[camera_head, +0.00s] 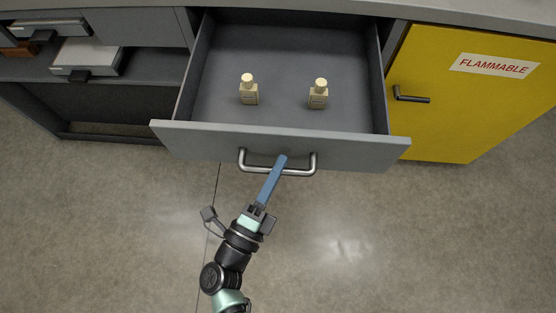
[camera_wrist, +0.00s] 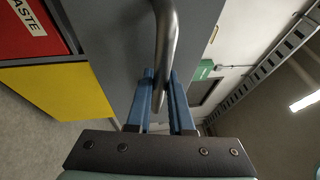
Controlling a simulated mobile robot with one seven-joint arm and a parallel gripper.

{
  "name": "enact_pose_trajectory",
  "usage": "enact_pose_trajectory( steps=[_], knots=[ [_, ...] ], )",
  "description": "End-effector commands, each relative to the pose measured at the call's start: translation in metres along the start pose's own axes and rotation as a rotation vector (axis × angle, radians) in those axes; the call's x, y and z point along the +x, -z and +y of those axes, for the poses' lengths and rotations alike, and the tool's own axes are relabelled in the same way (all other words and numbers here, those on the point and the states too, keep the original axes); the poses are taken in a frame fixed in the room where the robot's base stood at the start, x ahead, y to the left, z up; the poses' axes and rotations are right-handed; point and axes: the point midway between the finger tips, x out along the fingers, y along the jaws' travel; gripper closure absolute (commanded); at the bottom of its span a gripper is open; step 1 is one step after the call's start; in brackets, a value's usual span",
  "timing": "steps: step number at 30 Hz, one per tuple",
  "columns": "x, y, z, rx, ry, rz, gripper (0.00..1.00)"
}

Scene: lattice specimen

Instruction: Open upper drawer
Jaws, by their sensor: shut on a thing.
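The upper drawer (camera_head: 280,146) is grey and stands pulled out from the cabinet, with its inside showing in the head view. Its curved metal handle (camera_head: 302,171) is on the front panel. My gripper (camera_head: 280,162) has its blue fingers shut on the handle. In the wrist view the handle (camera_wrist: 166,40) runs down between the two fingers of my gripper (camera_wrist: 160,80). The drawer front (camera_wrist: 115,40) lies to the left of it there. Two small beige bottles, a left one (camera_head: 249,90) and a right one (camera_head: 318,94), stand upright inside the drawer.
A yellow cabinet door (camera_head: 465,110) marked FLAMMABLE, with a dark handle (camera_head: 411,97), is to the right. Shelves with flat white boxes (camera_head: 90,56) are at the left. A grey worktop edge runs above the drawer. The floor (camera_head: 400,240) in front is clear.

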Motion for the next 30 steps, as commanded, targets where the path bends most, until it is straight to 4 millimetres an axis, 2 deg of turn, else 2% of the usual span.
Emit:
enact_pose_trajectory(
  steps=[5, 6, 10, 19, 22, 26, 30],
  knots=[
    [0.0, 0.0, 0.0, 0.001, 0.0, 0.0, 1.0],
    [0.0, 0.0, 0.0, 0.001, 0.0, -0.001, 0.75],
    [0.0, 0.0, 0.0, 0.0, 0.0, 0.0, 0.51],
    [0.0, 0.0, 0.0, 0.0, 0.0, 0.0, 0.5],
    [-0.007, 0.0, 0.001, -0.001, -0.002, -0.001, 0.5],
    [-0.027, 0.0, 0.001, -0.002, -0.003, -0.002, 0.5],
    [-0.059, 0.0, 0.002, -0.002, -0.005, -0.002, 0.5]
  ],
)
